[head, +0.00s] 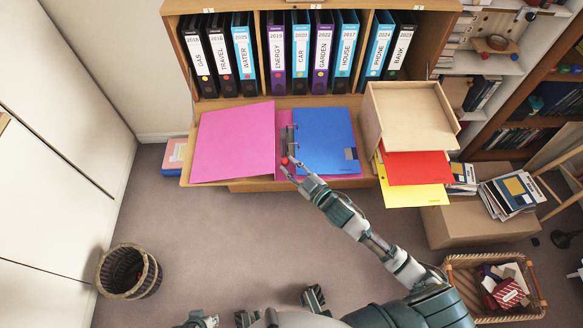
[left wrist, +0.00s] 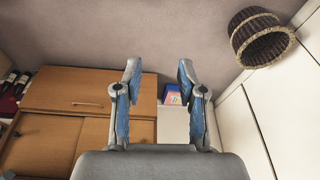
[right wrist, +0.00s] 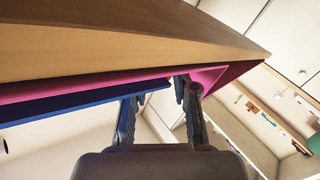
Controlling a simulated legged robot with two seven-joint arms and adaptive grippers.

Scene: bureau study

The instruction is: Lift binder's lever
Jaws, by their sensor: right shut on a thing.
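The pink binder (head: 236,143) lies open on the bureau's fold-down desk, with a blue sheet (head: 325,138) on its right half. Its metal lever mechanism (head: 290,137) stands near the middle, and a small red knob (head: 284,160) shows at its near end. My right gripper (head: 287,168) is at this knob and shut on the lever; the fingers hide part of the grip. In the right wrist view, its fingers (right wrist: 157,92) are beside the pink and blue edges. My left gripper (left wrist: 158,75) is open and empty, away from the binder, over the floor.
Labelled binders (head: 299,55) stand upright in the bureau behind. A wooden box (head: 408,112) with red and yellow folders (head: 415,168) is close on the right. A wicker bin (head: 128,271) and a basket (head: 493,287) stand on the floor. The floor before the desk is clear.

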